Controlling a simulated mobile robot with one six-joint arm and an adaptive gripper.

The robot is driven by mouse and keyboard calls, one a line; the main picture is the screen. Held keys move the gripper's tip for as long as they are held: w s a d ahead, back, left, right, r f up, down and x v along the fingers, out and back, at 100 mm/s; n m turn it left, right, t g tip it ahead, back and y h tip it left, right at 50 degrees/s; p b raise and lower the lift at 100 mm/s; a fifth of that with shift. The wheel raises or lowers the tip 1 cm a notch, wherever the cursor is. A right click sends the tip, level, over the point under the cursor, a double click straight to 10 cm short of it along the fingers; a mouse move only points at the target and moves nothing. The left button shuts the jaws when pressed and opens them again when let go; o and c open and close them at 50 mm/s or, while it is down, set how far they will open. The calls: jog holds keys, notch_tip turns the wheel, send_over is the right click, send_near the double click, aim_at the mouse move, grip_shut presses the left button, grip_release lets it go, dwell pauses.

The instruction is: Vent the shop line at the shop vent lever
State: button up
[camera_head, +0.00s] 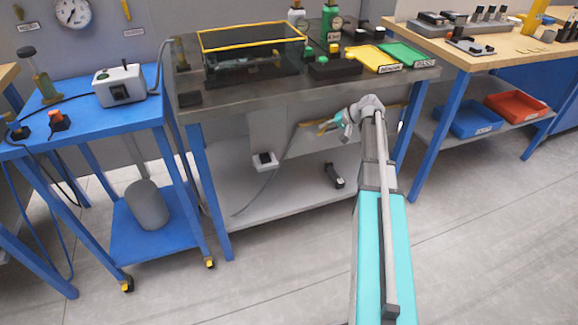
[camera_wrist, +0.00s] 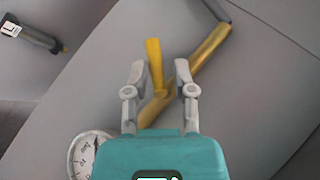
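The shop vent lever is a yellow handle (camera_wrist: 154,62) on a brass pipe (camera_wrist: 212,52) in the wrist view. My gripper (camera_wrist: 160,70) is open, with one finger on each side of the handle in the picture. Gaps show between the handle and both fingers. How deep the handle sits between them I cannot tell. In the head view my gripper (camera_head: 340,119) is under the grey bench top, beside the yellow and brass fitting (camera_head: 324,126). My gripper's own body hides the lower end of the pipe in the wrist view.
A round gauge (camera_wrist: 88,153) sits at the lower left of the wrist view. A white box (camera_head: 265,161) with a cable hangs left of my gripper. A dark object (camera_head: 334,175) lies on the shelf below.

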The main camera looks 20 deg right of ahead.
jog(key=p+v, duration=0.7)
jog(key=v, duration=0.4)
jog(key=s+a+f+n+g+h, duration=0.1)
jog(key=s+a, duration=0.3)
jog(key=a, duration=0.5)
jog(key=s+a+f+n+g+h+p, duration=0.1)
jog(key=s+a+g+h, duration=0.1)
jog(key=s+a, duration=0.3)
jog(key=s+a+f+n+g+h+p, duration=0.1)
jog(key=s+a, duration=0.4)
jog(key=a, duration=0.8)
jog(key=shift+n+g+h, duration=0.4)
jog(key=shift+g+h, duration=0.1)
jog(key=shift+g, duration=0.6)
jog(key=shift+f, duration=0.1)
